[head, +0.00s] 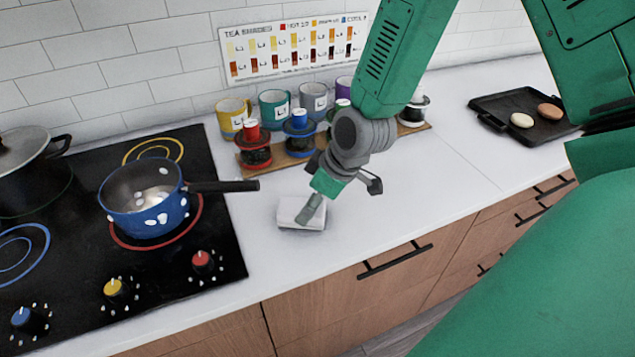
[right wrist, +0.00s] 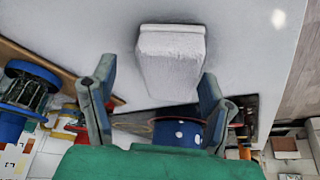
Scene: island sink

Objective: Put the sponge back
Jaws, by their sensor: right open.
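A white sponge-like block (head: 289,213) lies on the white counter, to the right of the stove. It also shows in the right wrist view (right wrist: 171,60), ahead of my fingers and roughly between their lines. My right gripper (head: 342,197) is open and empty, with its fingers spread. In the head view one fingertip overlaps the block's right part; I cannot tell whether it touches. The other finger is off to the right, over bare counter. My left gripper is not in view.
A blue spotted pot (head: 143,212) stands on the black stove (head: 215,262), its handle pointing toward the counter. A black tray (head: 497,105) is at the back right. The counter right of the block is clear.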

